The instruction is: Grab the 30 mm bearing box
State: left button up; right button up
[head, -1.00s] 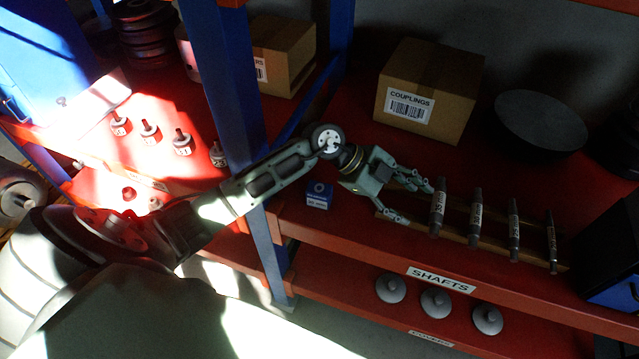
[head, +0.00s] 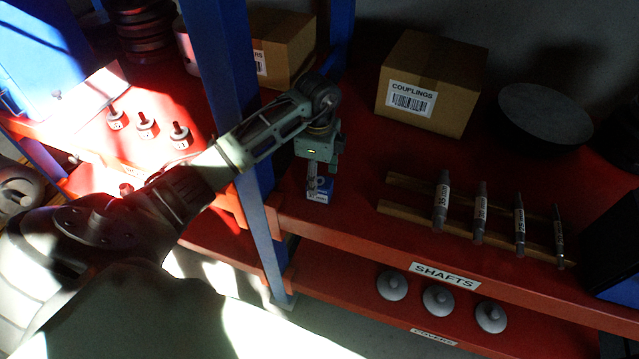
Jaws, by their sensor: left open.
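A small blue and white box (head: 322,196) sits near the front edge of the red shelf, just right of the blue upright. Its label is too small to read, so I cannot tell the size marked on it. My left gripper (head: 314,183) points down at this box and covers part of its upper left side. The gripper is open, with its fingers at the box. I cannot tell whether they touch it or stand around it. My right gripper is out of view.
Several labelled shafts (head: 480,210) lie across wooden rails to the right. A cardboard couplings box (head: 430,85) and a dark round dish (head: 545,120) stand behind. The blue upright (head: 228,100) is close beside my left arm. Covers (head: 438,299) lie on the lower shelf.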

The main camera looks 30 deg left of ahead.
aim_at(320, 181)
pick_arm(q)
jog(key=f+b, duration=0.3)
jog(key=f, duration=0.1)
jog(key=shift+d, duration=0.25)
jog(key=shift+c, duration=0.3)
grip_shut()
